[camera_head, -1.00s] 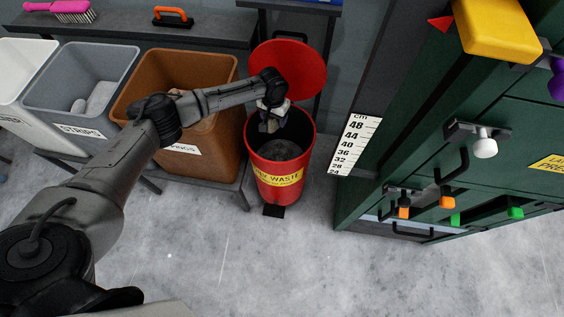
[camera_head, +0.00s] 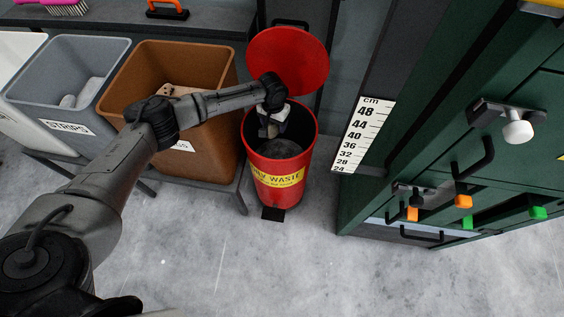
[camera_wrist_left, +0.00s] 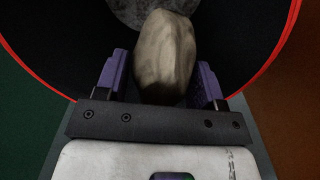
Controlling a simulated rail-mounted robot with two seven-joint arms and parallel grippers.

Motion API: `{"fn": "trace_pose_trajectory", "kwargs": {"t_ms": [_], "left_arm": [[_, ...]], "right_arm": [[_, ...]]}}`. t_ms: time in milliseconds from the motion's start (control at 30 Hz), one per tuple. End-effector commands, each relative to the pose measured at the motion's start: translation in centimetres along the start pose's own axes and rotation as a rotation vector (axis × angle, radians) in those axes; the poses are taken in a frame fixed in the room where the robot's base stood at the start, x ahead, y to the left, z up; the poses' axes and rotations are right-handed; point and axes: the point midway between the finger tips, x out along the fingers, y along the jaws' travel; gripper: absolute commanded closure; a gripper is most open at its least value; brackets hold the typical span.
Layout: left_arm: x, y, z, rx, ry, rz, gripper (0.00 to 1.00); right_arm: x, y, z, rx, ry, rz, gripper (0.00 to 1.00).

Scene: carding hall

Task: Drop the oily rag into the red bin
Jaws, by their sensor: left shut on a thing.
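The red bin (camera_head: 283,201) stands on the floor, with a yellow waste label on its front and its round red lid (camera_head: 312,65) raised behind. My left gripper (camera_head: 271,128) points down into the bin's mouth. In the left wrist view my left gripper (camera_wrist_left: 160,77) is shut on the oily rag (camera_wrist_left: 166,58), a crumpled beige bundle between the purple fingers. The bin's red rim (camera_wrist_left: 22,62) curves around it there, with a grey mass (camera_wrist_left: 142,10) deeper inside. In the head view the rag is too small to make out. My right gripper is not in view.
An open brown bin (camera_head: 212,150) and a grey bin labelled STRIPS (camera_head: 40,98) stand left of the red bin. A green cabinet (camera_head: 440,120) with protruding knobs and handles stands at right, beside a cm scale (camera_head: 362,130). The front floor is clear.

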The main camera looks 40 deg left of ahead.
Motion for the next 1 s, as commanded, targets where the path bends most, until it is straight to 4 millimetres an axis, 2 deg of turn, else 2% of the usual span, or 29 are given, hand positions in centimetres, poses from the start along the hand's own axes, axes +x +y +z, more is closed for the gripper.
{"fn": "trace_pose_trajectory", "kwargs": {"t_ms": [67, 100, 400, 633, 733, 867, 1000], "left_arm": [[-0.1, 0.0, 0.0, 0.000, 0.000, 0.000, 0.62], [-0.1, 0.0, 0.0, 0.000, 0.000, 0.000, 0.36], [0.0, 0.0, 0.0, 0.000, 0.000, 0.000, 0.08], [-0.1, 0.0, 0.0, 0.000, 0.000, 0.000, 0.08], [-0.7, 0.0, 0.0, 0.000, 0.000, 0.000, 0.08], [-2.6, 0.0, 0.0, -0.001, 0.001, 0.000, 0.08], [-5.4, 0.0, 0.0, 0.000, 0.001, 0.000, 0.08]], "right_arm": [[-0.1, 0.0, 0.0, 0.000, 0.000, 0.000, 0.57], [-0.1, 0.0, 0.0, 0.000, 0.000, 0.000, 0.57], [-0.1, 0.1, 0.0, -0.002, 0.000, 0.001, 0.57], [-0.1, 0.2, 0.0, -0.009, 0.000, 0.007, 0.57], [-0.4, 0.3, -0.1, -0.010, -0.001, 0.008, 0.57], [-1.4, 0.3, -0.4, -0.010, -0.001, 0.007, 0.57], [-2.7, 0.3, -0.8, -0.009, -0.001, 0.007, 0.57]]}}
